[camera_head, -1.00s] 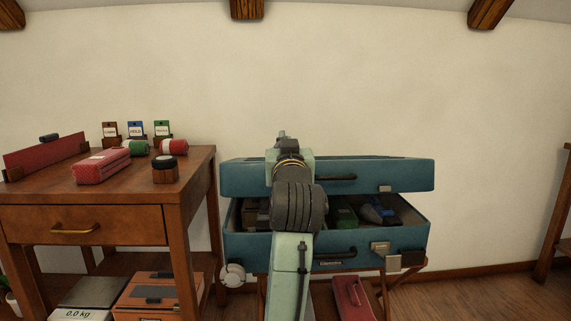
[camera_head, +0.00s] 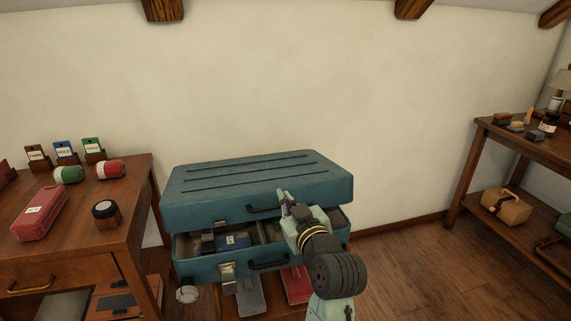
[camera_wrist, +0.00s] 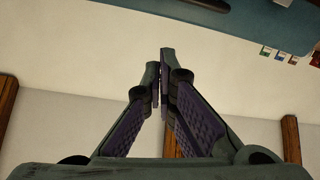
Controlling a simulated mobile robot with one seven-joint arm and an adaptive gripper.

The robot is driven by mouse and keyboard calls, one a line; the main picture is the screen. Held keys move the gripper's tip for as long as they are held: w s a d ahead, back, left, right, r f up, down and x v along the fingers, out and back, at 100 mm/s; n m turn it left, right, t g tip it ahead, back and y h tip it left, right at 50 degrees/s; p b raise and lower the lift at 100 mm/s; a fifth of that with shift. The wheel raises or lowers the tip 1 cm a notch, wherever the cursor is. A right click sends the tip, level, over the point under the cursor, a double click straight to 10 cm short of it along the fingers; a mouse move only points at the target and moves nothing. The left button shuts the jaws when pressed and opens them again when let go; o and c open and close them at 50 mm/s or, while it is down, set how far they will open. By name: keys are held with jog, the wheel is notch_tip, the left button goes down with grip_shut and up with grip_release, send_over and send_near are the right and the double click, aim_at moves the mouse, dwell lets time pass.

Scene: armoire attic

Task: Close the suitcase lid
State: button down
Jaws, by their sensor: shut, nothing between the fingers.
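The teal suitcase (camera_head: 195,269) is partly open in the head view. Its ribbed lid (camera_head: 255,183) hangs over the base with a gap along the front, through which packed items show. The lid has a dark handle (camera_head: 265,208). My gripper (camera_head: 285,197) is at the front of the lid, right of that handle; I cannot tell whether it touches. In the wrist view my gripper's fingers (camera_wrist: 160,75) are together and hold nothing. A teal surface of the suitcase (camera_wrist: 285,22) fills the upper right there.
A wooden desk (camera_head: 135,185) with a red bundle (camera_head: 40,212), rolls and small cards stands close on the left. A wooden shelf table (camera_head: 540,148) stands at the right. Floor (camera_head: 420,270) between the suitcase and that table is clear.

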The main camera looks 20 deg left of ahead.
jog(key=p+x, duration=0.1)
jog(key=x, duration=0.3)
jog(key=p+x, duration=0.2)
jog(key=x, duration=0.1)
jog(key=shift+w+r, duration=0.2)
jog(key=shift+w, duration=0.3)
jog(key=f, duration=0.1)
jog(key=d+f, duration=0.1)
jog(key=f, duration=0.1)
jog(key=shift+s+p, duration=0.1)
jog(key=shift+p, duration=0.2)
jog(key=shift+s+d+f, duration=0.1)
jog(key=shift+d+f, duration=0.1)
jog(key=shift+f, duration=0.2)
